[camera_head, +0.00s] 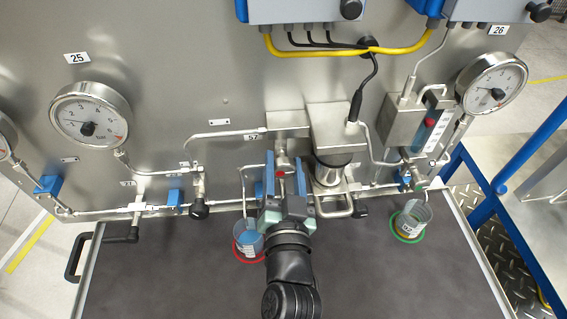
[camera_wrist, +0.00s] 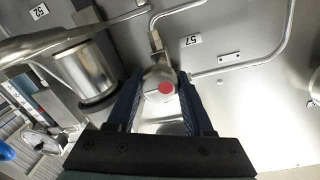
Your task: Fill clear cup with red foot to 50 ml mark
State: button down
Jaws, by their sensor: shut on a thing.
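A clear cup (camera_head: 248,238) with a red foot (camera_head: 247,257) stands on the dark surface, just left of my gripper. Pale blue liquid seems to be in it; its level against the marks is too small to read. A thin outlet tube comes down above the cup. My gripper (camera_head: 282,175) is up at the panel, shut on a round metal valve knob with a red dot. The knob (camera_wrist: 158,84) sits between the two fingers in the wrist view, beside the label 57.
A second clear cup (camera_head: 411,219) with a green foot stands to the right under another tube. Gauges 25 (camera_head: 90,115) and 26 (camera_head: 492,82) flank the panel. Black-handled valves and thin pipes surround my gripper. The dark tray surface (camera_head: 165,270) is clear at left.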

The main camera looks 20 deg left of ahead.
jog(key=shift+m, duration=0.5)
jog(key=shift+c, duration=1.5)
grip_release()
jog(key=shift+s, duration=0.1)
jog(key=b+v, duration=0.5)
jog(key=v, duration=0.8)
